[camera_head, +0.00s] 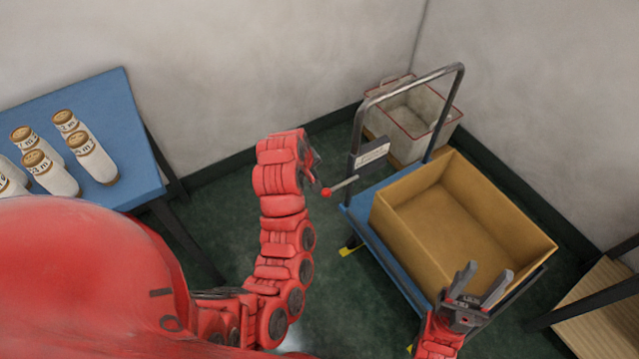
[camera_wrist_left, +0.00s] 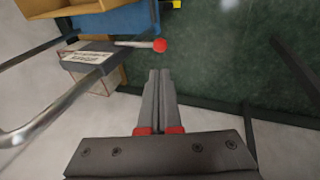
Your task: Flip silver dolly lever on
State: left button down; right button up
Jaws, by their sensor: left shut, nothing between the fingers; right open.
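The silver dolly lever (camera_head: 345,184) is a thin rod with a red ball knob, sticking out from a labelled box (camera_head: 372,154) on the dolly's handle. In the left wrist view the lever (camera_wrist_left: 133,44) points right, its knob just beyond my fingertips. My left gripper (camera_wrist_left: 159,72) is shut and empty, apart from the knob. In the head view my left gripper (camera_head: 313,165) is beside the knob, its fingers mostly hidden by the wrist. My right gripper (camera_head: 488,283) is open and empty, at the near edge of the cardboard box. The blue dolly (camera_head: 384,262) stands on the floor.
An open cardboard box (camera_head: 405,222) sits on the dolly. A grey bin with red trim (camera_head: 447,126) stands behind the dolly's handle. A blue table (camera_head: 98,93) with several labelled jars is at left. A wooden shelf (camera_head: 606,305) is at right. Green floor lies between table and dolly.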

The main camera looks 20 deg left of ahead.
aim_at(324, 193)
pick_arm(q)
jog(key=p+x, duration=0.2)
jog(key=x, duration=1.1)
jog(key=shift+w+f+p, duration=0.1)
jog(key=shift+f+p, duration=0.1)
jog(key=shift+p, duration=0.1)
jog(key=shift+f, duration=0.1)
jog(key=shift+a+f+t+b, duration=0.1)
jog(key=shift+f+t+b, duration=0.25)
jog(key=shift+b, duration=0.4)
notch_tip(324, 193, down, 12)
jog(key=w+d+t+h+b, duration=0.1)
jog(key=t+h+b, duration=0.4)
jog(key=b, duration=1.9)
jog(key=shift+w+d+n+t, duration=0.25)
jog(key=shift+n+t, duration=0.05)
jog(key=shift+t, duration=0.55)
jog(key=shift+r, duration=0.1)
jog(key=shift+s+r, duration=0.1)
jog(key=shift+s, duration=0.05)
